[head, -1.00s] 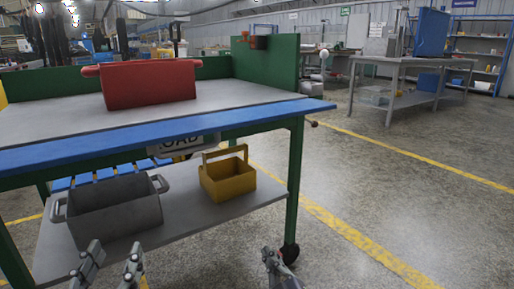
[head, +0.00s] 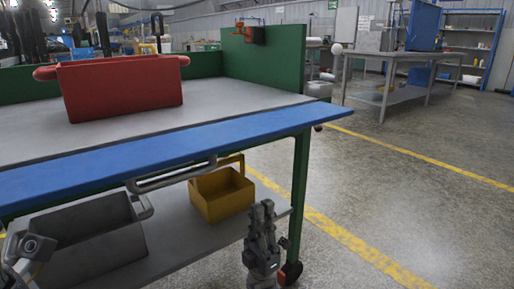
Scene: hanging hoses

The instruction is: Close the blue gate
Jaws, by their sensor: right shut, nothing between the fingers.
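The blue gate (head: 150,153) is a long flat panel along the front edge of the workbench's grey top. It looks tipped outward, roughly level with the top rather than upright. A grey bar handle (head: 172,181) hangs under its front edge. My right gripper (head: 260,212) points up in front of the lower shelf, below the gate and to the right of the handle. It is shut, empty and apart from both. My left gripper (head: 30,248) shows only partly at the lower left, in front of the grey bin; its fingers cannot be made out clearly.
A red bin (head: 122,88) stands on the bench top (head: 215,107). The lower shelf holds a grey bin (head: 95,240) and a yellow tote (head: 222,194). A green leg (head: 300,190) stands right of my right gripper. The floor (head: 410,190) to the right is clear.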

